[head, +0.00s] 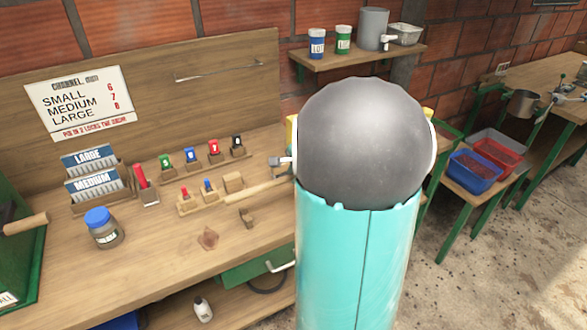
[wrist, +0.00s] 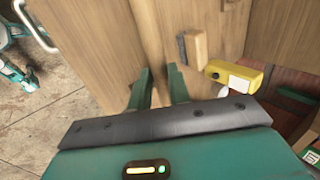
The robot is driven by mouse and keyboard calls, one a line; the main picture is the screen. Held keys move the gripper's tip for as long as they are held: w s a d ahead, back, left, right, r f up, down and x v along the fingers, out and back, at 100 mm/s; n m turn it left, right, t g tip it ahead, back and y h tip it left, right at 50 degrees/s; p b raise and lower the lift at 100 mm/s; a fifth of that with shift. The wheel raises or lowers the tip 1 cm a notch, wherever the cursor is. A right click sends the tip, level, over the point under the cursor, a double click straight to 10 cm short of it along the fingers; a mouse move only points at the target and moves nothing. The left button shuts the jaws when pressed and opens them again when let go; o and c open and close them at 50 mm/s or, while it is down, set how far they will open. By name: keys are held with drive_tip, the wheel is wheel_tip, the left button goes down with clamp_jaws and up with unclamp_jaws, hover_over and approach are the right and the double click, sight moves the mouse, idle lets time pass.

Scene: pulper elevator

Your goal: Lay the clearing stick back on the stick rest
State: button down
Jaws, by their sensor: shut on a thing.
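The clearing stick looks to be the pale wooden rod (head: 258,190) just above or on the bench in the head view. Its right end goes behind my arm. In the wrist view a pale wooden strip (wrist: 152,45) runs between the green fingers of my gripper (wrist: 160,82), which is shut on it. It blends with the wood behind. My own arm hides the gripper in the head view. A small notched wooden bracket (head: 247,217) stands on the bench in front of the rod, possibly part of the stick rest. I cannot tell whether they touch.
The bench (head: 165,245) carries a blue-lidded jar (head: 103,228), card holders (head: 95,185) and several coloured tags on blocks. A yellow box (wrist: 235,77) and a wooden block (wrist: 195,48) lie right of the fingers in the wrist view. The front of the bench is mostly clear.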

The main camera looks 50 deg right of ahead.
drive_tip(key=shift+f, duration=3.75)
drive_tip(key=c, duration=1.2)
unclamp_jaws()
drive_tip(key=shift+c, duration=0.2)
drive_tip(key=v, duration=1.3)
drive_tip(key=shift+r, duration=0.3)
drive_tip(key=shift+s+a, duration=0.1)
